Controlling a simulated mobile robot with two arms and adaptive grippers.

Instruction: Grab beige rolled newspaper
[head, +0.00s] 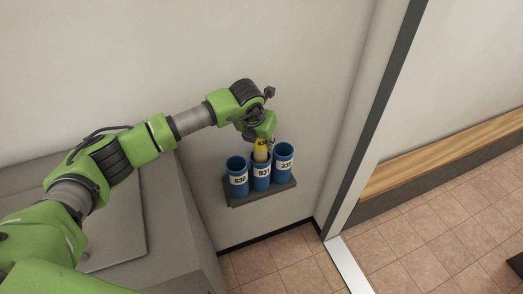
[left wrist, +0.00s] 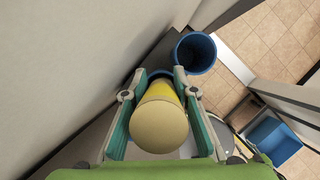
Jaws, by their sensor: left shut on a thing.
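The rolled newspaper (head: 261,152) looks yellow in the head view and stands upright in the middle blue tube (head: 262,179), labelled 931 or similar. Its beige round end (left wrist: 158,127) faces the camera in the left wrist view. My left gripper (head: 263,138) is at the top of the roll, shut on it, with a teal-padded finger on each side in the left wrist view (left wrist: 158,112). The roll's lower part is hidden inside the tube. My right gripper does not show.
A blue tube (head: 237,178) labelled 630 and another blue tube (head: 284,160) flank the middle one on a dark wall shelf (head: 262,195). A grey cabinet (head: 180,235) stands to the left. A door frame (head: 365,130) and a wooden bench (head: 440,155) are to the right.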

